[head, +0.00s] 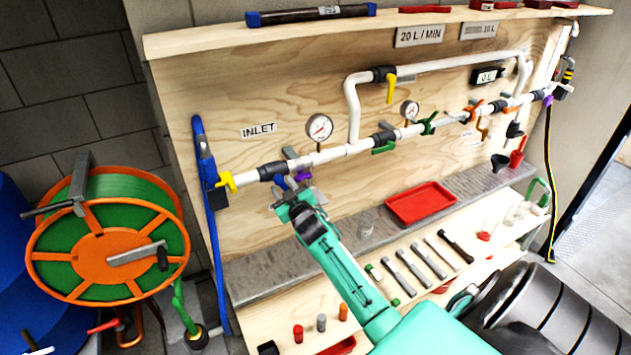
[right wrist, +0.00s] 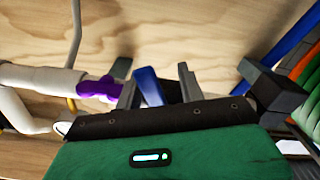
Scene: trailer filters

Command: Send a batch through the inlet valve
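A white pipe line (head: 335,152) runs across a plywood panel, with the INLET sign (head: 258,130) above its left end. This end has a yellow handle (head: 226,181), a dark valve body (head: 272,171) and a purple handle (head: 302,176). My right gripper (head: 282,197) is just below this valve body. In the right wrist view its two fingers (right wrist: 158,88) are apart, with a blue lever-like piece (right wrist: 150,87) between them; a gap shows on its right side. The purple handle (right wrist: 100,88) is just left of the fingers. My left gripper is out of view.
Gauges (head: 319,128), green handles (head: 383,148) and a 0 L display (head: 488,76) lie further right along the pipes. A red tray (head: 420,203) sits on the grey ledge below. A blue hose (head: 212,230) and an orange reel (head: 107,250) stand left. Tools lie on the lower shelf.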

